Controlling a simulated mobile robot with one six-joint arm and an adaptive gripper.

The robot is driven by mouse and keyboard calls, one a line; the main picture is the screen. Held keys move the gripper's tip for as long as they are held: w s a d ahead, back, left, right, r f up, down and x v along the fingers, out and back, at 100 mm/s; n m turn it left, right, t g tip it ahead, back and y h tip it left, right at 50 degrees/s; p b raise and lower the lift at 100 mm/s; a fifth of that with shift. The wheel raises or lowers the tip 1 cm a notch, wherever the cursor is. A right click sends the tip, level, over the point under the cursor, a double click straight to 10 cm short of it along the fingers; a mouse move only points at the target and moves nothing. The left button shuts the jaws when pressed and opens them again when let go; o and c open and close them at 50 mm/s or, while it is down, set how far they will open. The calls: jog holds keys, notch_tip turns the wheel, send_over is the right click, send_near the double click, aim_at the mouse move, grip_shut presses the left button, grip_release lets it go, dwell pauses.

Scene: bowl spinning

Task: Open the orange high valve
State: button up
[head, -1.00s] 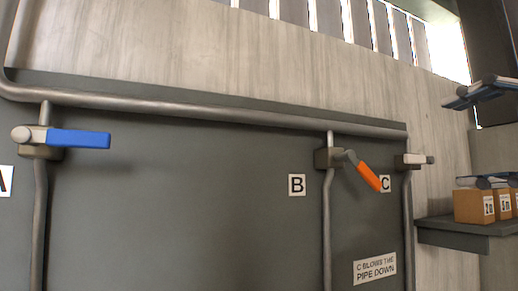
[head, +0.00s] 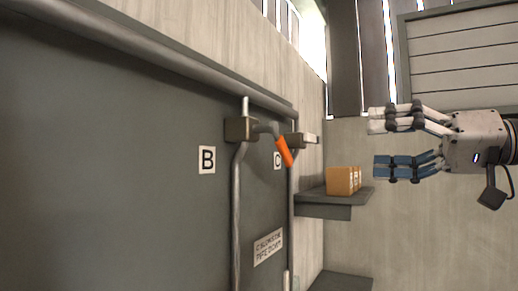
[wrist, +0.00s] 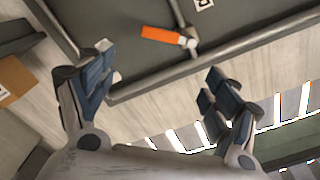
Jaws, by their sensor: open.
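The orange valve handle (head: 284,150) is on the pipe at the sign B (head: 207,160), high on the dark wall panel. It slants down to the right from its valve body. It also shows in the wrist view (wrist: 162,34), beyond the fingers near the top. My gripper (head: 385,143) is at the right in the head view, open and empty, its fingers pointing left towards the panel. It is apart from the orange handle. In the wrist view its two blue-padded fingers (wrist: 158,84) are spread wide with nothing between them.
A shelf (head: 320,197) with orange-brown boxes (head: 343,181) juts out below and left of my gripper. Another valve (head: 303,139) at C sits just right of the orange handle. A thick pipe (head: 150,47) runs along the panel top. The space between gripper and panel looks clear.

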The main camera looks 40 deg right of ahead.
aim_at(288, 149)
jog(key=p+x, duration=0.6)
jog(key=x, duration=1.1)
jog(key=shift+w, duration=0.15)
jog(key=shift+r, duration=0.1)
jog(key=shift+c, duration=0.2)
jog(key=c, duration=1.5)
